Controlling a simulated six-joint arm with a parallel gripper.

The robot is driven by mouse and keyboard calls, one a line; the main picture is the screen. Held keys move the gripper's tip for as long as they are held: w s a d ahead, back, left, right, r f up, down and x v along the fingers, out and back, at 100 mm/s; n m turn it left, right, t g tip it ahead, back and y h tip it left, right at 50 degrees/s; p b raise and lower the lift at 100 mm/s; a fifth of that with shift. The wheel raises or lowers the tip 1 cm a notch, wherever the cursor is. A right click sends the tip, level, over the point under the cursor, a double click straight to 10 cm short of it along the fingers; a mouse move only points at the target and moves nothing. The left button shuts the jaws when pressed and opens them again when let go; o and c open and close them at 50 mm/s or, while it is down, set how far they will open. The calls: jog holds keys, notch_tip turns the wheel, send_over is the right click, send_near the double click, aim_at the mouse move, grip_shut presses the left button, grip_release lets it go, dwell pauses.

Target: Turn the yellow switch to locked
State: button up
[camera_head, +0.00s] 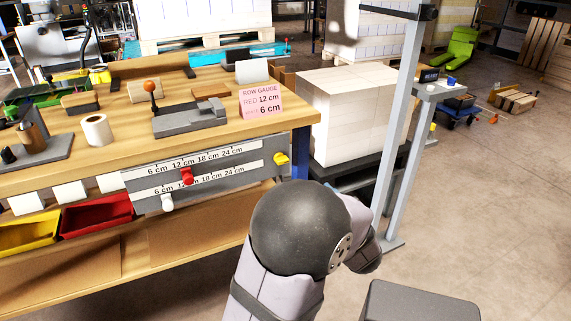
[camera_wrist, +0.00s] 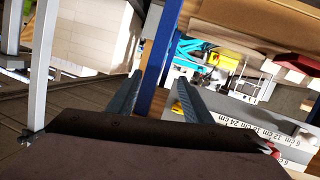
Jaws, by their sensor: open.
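The yellow switch (camera_head: 281,158) sits at the upper right end of the grey gauge panel (camera_head: 150,205) on the bench front. In the wrist view a small yellow part, seemingly the switch (camera_wrist: 176,107), shows close beside the right-hand finger, partly hidden by it. I cannot tell whether a finger touches the switch. In the head view my arm's dark joint is in front of the bench and the gripper is hidden. No lock marking is readable.
The panel bears a red knob (camera_head: 187,176) and a white knob (camera_head: 167,203) on numbered scales. A pink sign (camera_head: 261,102) stands on the bench top. A blue bench leg (camera_head: 300,150), a stack of white reams (camera_head: 352,115) and a grey post (camera_head: 402,120) stand to the right.

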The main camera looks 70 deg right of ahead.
aim_at(284, 161)
jog(key=w+a+r+t, duration=0.2)
jog(key=w+r+t, duration=0.2)
jog(key=r, duration=0.2)
jog(key=shift+w+a+t, duration=0.3)
jog(key=shift+a, duration=0.05)
jog(key=shift+w, duration=0.1)
jog(key=shift+b+x, duration=0.55)
jog(key=shift+x, duration=3)
jog(key=shift+d, duration=0.1)
jog(key=c, duration=1.1)
